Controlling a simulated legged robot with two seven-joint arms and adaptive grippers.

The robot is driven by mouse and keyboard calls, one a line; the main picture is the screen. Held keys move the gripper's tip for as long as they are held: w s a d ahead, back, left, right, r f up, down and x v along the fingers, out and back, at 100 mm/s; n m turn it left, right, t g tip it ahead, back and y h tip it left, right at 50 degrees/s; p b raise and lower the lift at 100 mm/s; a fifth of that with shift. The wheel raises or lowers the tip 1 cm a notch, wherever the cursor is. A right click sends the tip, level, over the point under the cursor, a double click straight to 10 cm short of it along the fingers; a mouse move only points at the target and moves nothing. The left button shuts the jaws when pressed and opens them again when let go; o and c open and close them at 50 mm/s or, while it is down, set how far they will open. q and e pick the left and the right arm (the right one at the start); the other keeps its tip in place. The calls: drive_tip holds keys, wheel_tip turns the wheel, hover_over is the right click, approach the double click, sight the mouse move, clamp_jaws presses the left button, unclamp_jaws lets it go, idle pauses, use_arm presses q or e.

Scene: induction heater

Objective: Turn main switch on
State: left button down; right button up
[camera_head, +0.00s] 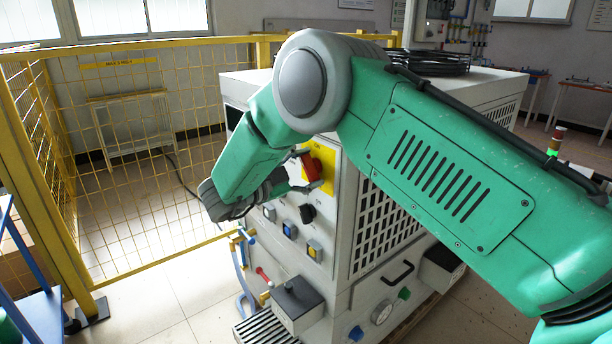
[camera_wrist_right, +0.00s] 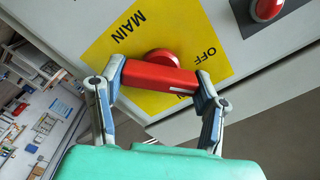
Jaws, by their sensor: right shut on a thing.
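The main switch is a red bar handle (camera_wrist_right: 160,78) on a yellow plate marked MAIN and OFF (camera_wrist_right: 195,42), on the front panel of the heater. In the head view the red handle (camera_head: 311,166) shows at the upper part of the panel. My right gripper (camera_wrist_right: 158,85) is shut on the red handle, with one finger at each end of it. In the head view my right gripper (camera_head: 300,182) reaches the handle from the left. Part of the plate's lettering is hidden behind the handle and fingers. My left gripper is not in view.
The grey heater cabinet (camera_head: 345,220) carries black, blue and yellow controls below the switch. A red round button (camera_wrist_right: 267,8) sits beside the yellow plate. A yellow mesh fence (camera_head: 140,130) stands on the left. Black coiled cable (camera_head: 435,62) lies on the cabinet top.

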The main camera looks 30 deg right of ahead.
drive_tip(key=shift+d+m+b, duration=0.1)
drive_tip(key=shift+m+b, duration=0.4)
drive_tip(key=shift+m, duration=0.3)
drive_tip(key=o, duration=1.2)
drive_tip(key=shift+w+f, duration=0.1)
drive_tip(key=shift+c, duration=0.2)
drive_tip(key=shift+w+d+f, duration=0.1)
drive_tip(key=shift+d, duration=0.05)
drive_tip(key=shift+a, duration=0.3)
drive_tip(key=a, duration=1.1)
drive_tip(key=shift+s+a, duration=0.15)
drive_tip(key=shift+s, duration=0.25)
